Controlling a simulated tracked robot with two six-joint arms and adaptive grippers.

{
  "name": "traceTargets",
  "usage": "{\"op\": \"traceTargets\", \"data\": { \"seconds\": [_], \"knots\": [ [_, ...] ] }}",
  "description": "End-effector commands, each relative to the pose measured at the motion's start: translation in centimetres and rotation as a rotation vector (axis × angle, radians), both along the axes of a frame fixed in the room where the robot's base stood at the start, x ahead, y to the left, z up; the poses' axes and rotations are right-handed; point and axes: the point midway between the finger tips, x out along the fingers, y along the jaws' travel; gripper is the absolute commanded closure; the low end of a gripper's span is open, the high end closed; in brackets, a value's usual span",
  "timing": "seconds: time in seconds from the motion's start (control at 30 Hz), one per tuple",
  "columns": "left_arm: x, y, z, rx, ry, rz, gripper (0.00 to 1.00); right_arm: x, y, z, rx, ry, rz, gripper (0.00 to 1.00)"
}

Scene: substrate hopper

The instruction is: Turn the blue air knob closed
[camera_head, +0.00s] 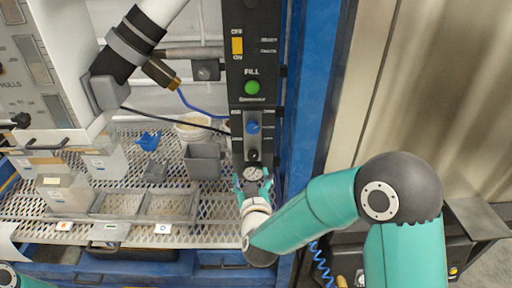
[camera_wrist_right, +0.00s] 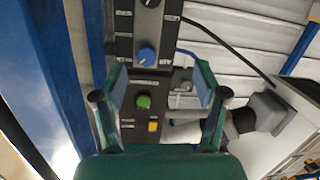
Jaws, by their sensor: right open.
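The blue air knob (camera_head: 253,128) sits on the lower grey plate of the dark control panel (camera_head: 240,90). In the right wrist view the knob (camera_wrist_right: 147,54) shows with a pale pointer line, just beyond the finger tips and nearly between them. My right gripper (camera_head: 253,182) is below the knob in the head view, with its two teal fingers spread. In the right wrist view the gripper (camera_wrist_right: 160,80) is open and empty, apart from the knob. My left gripper is out of view; only a bit of teal arm shows at the bottom left.
A green FILL button (camera_head: 252,88) and a yellow switch (camera_head: 237,46) are on the panel above the knob. A black knob (camera_head: 253,155) is below it. A mesh shelf (camera_head: 130,235) with grey bins stands left. A blue post (camera_head: 310,90) stands right.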

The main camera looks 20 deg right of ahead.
Motion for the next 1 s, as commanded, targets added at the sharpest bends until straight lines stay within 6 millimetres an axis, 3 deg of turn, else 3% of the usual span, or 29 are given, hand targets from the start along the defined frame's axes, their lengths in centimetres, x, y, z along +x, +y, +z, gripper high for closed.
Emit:
{"op": "traceTargets", "data": {
  "seconds": [0.03, 0.2, 0.37, 0.8, 1.0],
  "knots": [
    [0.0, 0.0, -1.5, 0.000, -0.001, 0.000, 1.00, 0.2, -0.1, 1.1, -0.026, -0.062, -0.028, 0.28],
    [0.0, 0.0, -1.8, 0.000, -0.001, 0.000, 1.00, 0.6, -0.8, 4.0, -0.069, -0.140, -0.084, 0.28],
    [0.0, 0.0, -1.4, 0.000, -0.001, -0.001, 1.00, 2.4, -1.5, 4.2, -0.071, -0.140, -0.088, 0.28],
    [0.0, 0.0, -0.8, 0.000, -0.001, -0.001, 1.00, 11.2, -4.0, 4.1, -0.070, -0.138, -0.085, 0.28],
    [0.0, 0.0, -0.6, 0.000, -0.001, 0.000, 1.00, 14.4, -4.8, 4.0, -0.070, -0.138, -0.084, 0.28]
  ]
}}
